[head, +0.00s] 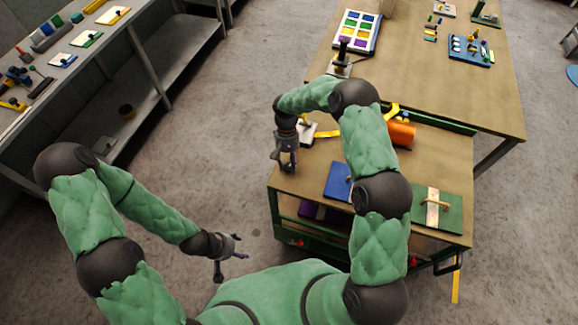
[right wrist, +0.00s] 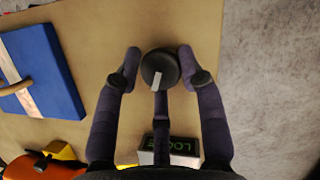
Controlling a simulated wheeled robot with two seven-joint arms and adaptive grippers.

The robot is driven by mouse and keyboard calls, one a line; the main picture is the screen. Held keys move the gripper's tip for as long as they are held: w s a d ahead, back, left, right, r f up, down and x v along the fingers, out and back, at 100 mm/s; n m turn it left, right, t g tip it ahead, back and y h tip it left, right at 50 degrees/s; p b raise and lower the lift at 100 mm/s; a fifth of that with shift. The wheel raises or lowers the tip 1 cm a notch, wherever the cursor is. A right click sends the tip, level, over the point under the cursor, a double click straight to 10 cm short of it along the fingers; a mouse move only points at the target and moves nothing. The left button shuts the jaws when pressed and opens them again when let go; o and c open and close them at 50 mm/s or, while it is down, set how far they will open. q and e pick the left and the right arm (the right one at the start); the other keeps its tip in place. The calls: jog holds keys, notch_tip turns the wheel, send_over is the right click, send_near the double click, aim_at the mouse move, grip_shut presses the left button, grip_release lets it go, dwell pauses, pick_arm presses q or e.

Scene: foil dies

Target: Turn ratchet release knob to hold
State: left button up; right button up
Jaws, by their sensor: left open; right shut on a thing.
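The knob (right wrist: 163,62) is round and black with a white pointer line in the right wrist view. Its line points down the picture, roughly toward a dark label with green letters (right wrist: 178,147), partly covered, reading "LOC". My right gripper (right wrist: 159,66) is shut on the knob, with fingers at its left and right sides and one below. In the head view my right gripper (head: 287,164) is low over the cart's left end and hides the knob. A pale block (head: 307,132) stands just behind it. My left gripper (head: 238,247) is open and empty, left of the cart.
The cart top (head: 305,178) also carries a blue board (head: 337,180), a green board (head: 450,212), an orange roll (head: 402,134) and a yellow strap (head: 326,134). A larger table (head: 425,85) stands behind, and a grey shelf (head: 160,75) stands at left.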

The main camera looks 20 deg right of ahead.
jog(key=shift+s+a+n+h+b, duration=0.15)
jog(key=shift+n+h+b, duration=0.55)
jog(key=shift+n, duration=1.2)
jog(key=o, duration=1.1)
jog(key=shift+s, duration=0.1)
jog(key=shift+w+r, duration=0.25)
jog(key=shift+r, duration=0.05)
jog(key=v, duration=1.1)
jog(key=shift+a+r, duration=0.1)
jog(key=shift+r, duration=0.05)
